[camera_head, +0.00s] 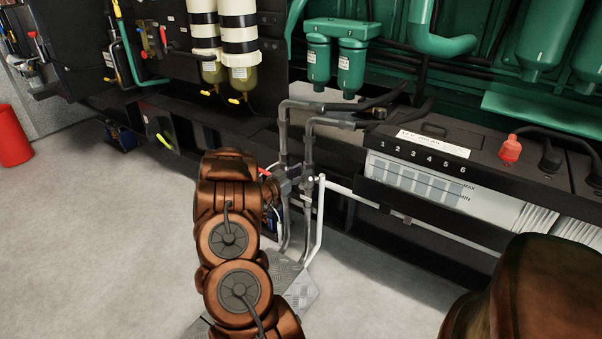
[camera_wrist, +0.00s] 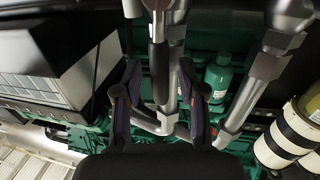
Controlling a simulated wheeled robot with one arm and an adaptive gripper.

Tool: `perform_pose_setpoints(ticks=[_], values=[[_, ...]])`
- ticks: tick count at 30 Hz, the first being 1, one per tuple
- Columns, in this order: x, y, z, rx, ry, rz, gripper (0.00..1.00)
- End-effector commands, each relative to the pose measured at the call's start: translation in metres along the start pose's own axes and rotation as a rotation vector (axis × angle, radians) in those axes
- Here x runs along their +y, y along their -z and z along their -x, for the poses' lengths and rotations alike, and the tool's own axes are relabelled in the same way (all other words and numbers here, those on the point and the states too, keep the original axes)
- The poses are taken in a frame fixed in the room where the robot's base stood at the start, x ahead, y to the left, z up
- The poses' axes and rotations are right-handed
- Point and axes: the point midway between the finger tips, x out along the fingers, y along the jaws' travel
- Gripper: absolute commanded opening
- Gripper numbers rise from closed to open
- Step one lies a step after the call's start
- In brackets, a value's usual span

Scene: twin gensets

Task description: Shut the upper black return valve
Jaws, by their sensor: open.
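Two grey return pipes (camera_head: 284,135) rise from the floor and bend over to the right in the head view. In the wrist view a dark bar (camera_wrist: 158,70), perhaps the black valve lever, lies along a grey pipe (camera_wrist: 176,50). My gripper (camera_wrist: 160,100) is open, its two fingers on either side of the bar and pipe. Contact cannot be told. In the head view my brown arm hides most of the gripper and part of the fittings.
A large battery (camera_head: 420,185) and a long white pipe (camera_head: 400,212) stand right of the valves. Green filters (camera_head: 350,70) hang above, and white-and-black cylinders (camera_head: 238,35) hang at upper left. A red cylinder (camera_head: 14,135) stands far left. The left floor is clear.

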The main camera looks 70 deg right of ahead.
Motion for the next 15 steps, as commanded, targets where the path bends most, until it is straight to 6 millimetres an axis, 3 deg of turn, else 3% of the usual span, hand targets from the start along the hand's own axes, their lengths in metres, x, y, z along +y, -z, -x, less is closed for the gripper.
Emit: perform_pose_setpoints(ticks=[5, 15], values=[[-0.0001, 0.0002, 0.0001, 0.000, 0.000, 0.000, 0.40], [-0.0002, 0.0002, 0.0003, 0.000, 0.000, 0.000, 0.06]])
